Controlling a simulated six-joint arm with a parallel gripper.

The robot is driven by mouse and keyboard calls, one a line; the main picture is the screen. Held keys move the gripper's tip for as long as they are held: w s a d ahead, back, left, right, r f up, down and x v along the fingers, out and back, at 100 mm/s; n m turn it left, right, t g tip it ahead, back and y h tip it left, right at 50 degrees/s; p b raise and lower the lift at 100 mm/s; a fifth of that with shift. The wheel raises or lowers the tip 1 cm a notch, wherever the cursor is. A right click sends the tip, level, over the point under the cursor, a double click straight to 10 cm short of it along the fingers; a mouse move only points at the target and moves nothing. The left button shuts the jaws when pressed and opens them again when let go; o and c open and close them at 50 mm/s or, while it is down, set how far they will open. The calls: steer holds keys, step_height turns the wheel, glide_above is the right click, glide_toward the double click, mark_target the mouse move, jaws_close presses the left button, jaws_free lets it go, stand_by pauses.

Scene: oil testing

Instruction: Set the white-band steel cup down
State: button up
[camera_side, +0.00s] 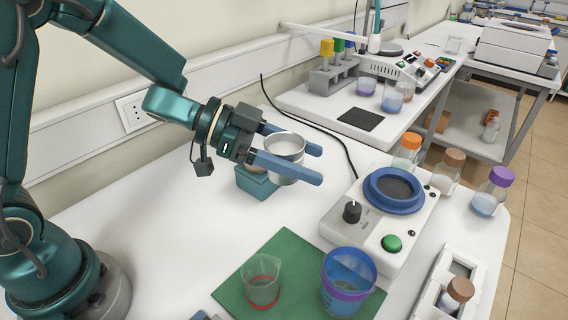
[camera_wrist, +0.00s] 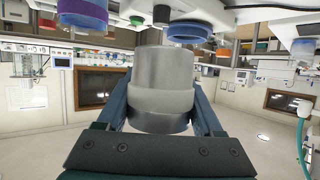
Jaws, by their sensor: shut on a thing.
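The white-band steel cup (camera_side: 284,146) is upright between the two blue fingers of my gripper (camera_side: 316,164). My gripper is shut on its sides. In the wrist view the cup (camera_wrist: 163,85) fills the middle, with a pale band around it and a finger of my gripper (camera_wrist: 162,100) on each side. In the side view the cup appears above the table, partly in front of a teal block (camera_side: 256,184). The near finger hides part of its lower side, and I cannot tell whether it touches the block.
A white heating device (camera_side: 350,235) with a blue ring (camera_side: 394,190) stands right of the cup. A green mat (camera_side: 232,292) at the front bears a red-banded beaker (camera_side: 262,280) and a blue container (camera_side: 347,280). Capped bottles (camera_side: 446,170) stand at right.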

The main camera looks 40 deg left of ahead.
steer(key=a+r+n+t, duration=0.1)
steer(key=r, duration=0.1)
steer(key=a+r+n+t+y, duration=0.1)
steer(key=r, duration=0.1)
steer(key=s+a+r+y, duration=0.1)
steer(key=a+r, duration=0.1)
steer(key=shift+a+r+n+t, duration=0.1)
steer(key=shift+r+n+t, duration=0.3)
steer(key=shift+s+a+n+t+y, duration=1.7)
steer(key=shift+s+a+n+y, duration=0.7)
steer(key=shift+a+n+y, duration=2.7)
steer(key=w+a+f+m+h, duration=0.3)
steer(key=w, duration=0.3)
steer(key=w+a+f+m+h, duration=0.2)
steer(key=w+a, duration=0.1)
steer(key=w, duration=0.3)
steer(key=shift+s+a+f+n+g+y, duration=0.15)
steer(key=shift+s+a+f+n+y, duration=0.1)
steer(key=shift+a+f+n+y, duration=1.65)
steer(key=shift+s+a+f+n+g+y, duration=0.25)
steer(key=shift+a+f+n+y, duration=0.4)
steer(key=shift+a+f+y, duration=1.4)
steer(key=shift+s+a+f+n+g+y, duration=0.1)
steer(key=shift+s+a+f+n+y, duration=0.3)
steer(key=shift+a+f+n, duration=1.75)
